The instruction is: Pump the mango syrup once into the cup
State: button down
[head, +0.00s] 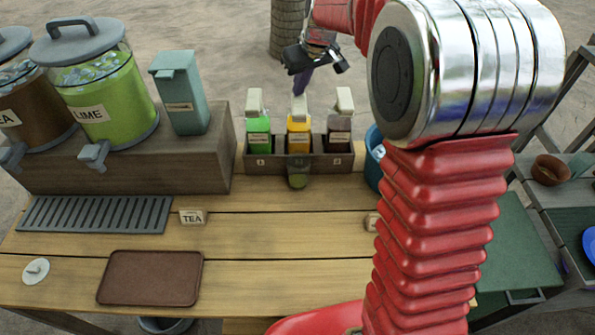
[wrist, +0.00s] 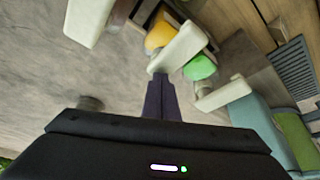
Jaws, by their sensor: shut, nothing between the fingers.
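The mango syrup bottle is yellow-orange (head: 298,123) with a pale pump head (head: 299,107). It stands in the middle slot of a dark rack. In the wrist view the bottle (wrist: 159,36) and its pale pump head (wrist: 185,47) show near the top. My gripper (head: 299,92) is shut and empty, purple fingers pointing down at the mango pump head. The fingertips in the wrist view (wrist: 158,78) overlap that pump's edge. I cannot tell whether they touch.
A green bottle (head: 258,137) stands left of the mango bottle, a dark one (head: 339,138) right, both with pale pumps. A blue container (head: 373,160) is right of the rack. Dispensers, including lime (head: 100,85), stand left.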

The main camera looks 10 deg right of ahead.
jog(key=shift+r, duration=1.2)
jog(key=shift+r, duration=0.15)
jog(key=shift+r, duration=2.85)
jog(key=shift+m, duration=0.3)
jog(key=f, duration=0.1)
jog(key=s+f, duration=0.1)
jog(key=f, duration=0.1)
jog(key=shift+s+d+f+m+g, duration=0.1)
jog(key=shift+s+d+m+g, duration=0.2)
jog(key=shift+m, duration=0.1)
jog(key=s+a+f+m+t+h, duration=0.1)
jog(key=s+f+m, duration=0.1)
jog(key=s, duration=3.2)
jog(key=shift+f+t, duration=0.15)
jog(key=shift+t, duration=0.25)
